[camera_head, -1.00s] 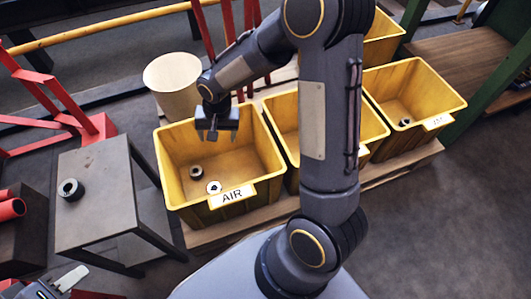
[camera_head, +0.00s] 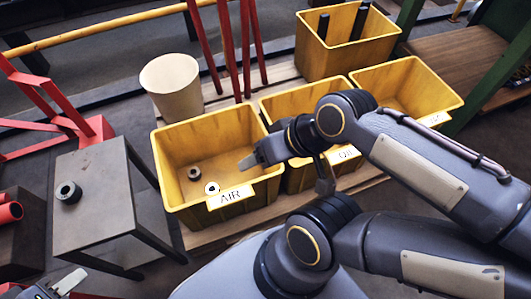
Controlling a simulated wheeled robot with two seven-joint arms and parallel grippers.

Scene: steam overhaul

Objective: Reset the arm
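My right arm (camera_head: 425,172) comes in from the right and is folded low in front of the bins. Its gripper (camera_head: 256,157) points left over the right side of the yellow AIR bin (camera_head: 180,205). I see no part held in it, but its finger gap cannot be made out. My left gripper (camera_head: 58,284) is at the bottom left corner, partly cut off by the frame edge. A pale finger shows, and its opening is unclear. Two ring-shaped parts lie in the AIR bin: a dark one (camera_head: 194,174) and a lighter one (camera_head: 212,188).
More yellow bins stand to the right: a middle one (camera_head: 285,105), a right one (camera_head: 440,83) and a rear one (camera_head: 330,62) holding dark bars. A grey table (camera_head: 95,225) at left carries a dark ring (camera_head: 69,192). A beige drum (camera_head: 172,85) stands behind the AIR bin.

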